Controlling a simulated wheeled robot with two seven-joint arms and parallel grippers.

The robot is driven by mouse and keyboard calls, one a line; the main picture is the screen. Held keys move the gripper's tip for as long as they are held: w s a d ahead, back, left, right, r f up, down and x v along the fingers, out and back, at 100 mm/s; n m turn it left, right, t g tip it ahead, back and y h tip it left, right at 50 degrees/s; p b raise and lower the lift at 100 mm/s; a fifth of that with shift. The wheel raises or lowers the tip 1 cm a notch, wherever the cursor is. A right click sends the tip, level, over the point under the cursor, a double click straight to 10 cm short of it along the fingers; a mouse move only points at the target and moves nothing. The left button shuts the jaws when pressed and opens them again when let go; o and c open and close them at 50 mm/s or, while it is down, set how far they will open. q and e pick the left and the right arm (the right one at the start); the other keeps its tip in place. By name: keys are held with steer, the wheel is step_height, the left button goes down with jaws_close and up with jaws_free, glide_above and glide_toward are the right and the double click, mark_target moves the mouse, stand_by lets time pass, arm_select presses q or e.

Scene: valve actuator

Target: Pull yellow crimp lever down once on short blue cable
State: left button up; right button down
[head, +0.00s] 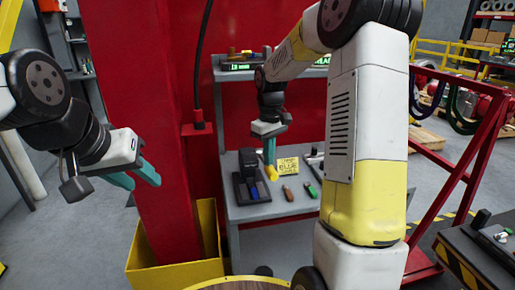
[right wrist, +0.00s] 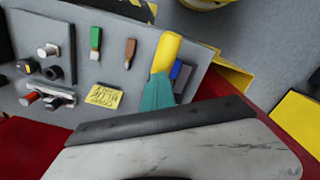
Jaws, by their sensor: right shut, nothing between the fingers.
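The black crimping tool (head: 249,178) stands on the grey workbench at the left. Its yellow lever (head: 271,172) points down to the right and shows large in the right wrist view (right wrist: 166,52). My right gripper (head: 269,158) is shut, its teal fingertips pointing down at the lever. In the right wrist view the fingertips (right wrist: 158,88) overlap the lever's near end; whether they touch cannot be told. A blue piece (right wrist: 183,76) beside the lever is partly hidden; whether it is the short cable is unclear. My left gripper (head: 138,178) is open, empty, away at the left.
A yellow note (head: 287,165) lies on the bench (head: 270,208) right of the lever. A brown-handled tool (head: 288,193) and a green-handled tool (head: 311,190) lie nearby.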

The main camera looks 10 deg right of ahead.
step_height(320, 180, up, 11)
steer(key=shift+r, duration=0.2)
stand_by(1.7)
steer(key=shift+s, duration=0.1)
steer(key=s+a+r+m+t+y, duration=0.1)
steer(key=s+m+t, duration=0.4)
steer(key=s, duration=1.9)
steer(key=shift+a+m+t+y, duration=0.4)
steer(key=shift+a+t+y, duration=0.2)
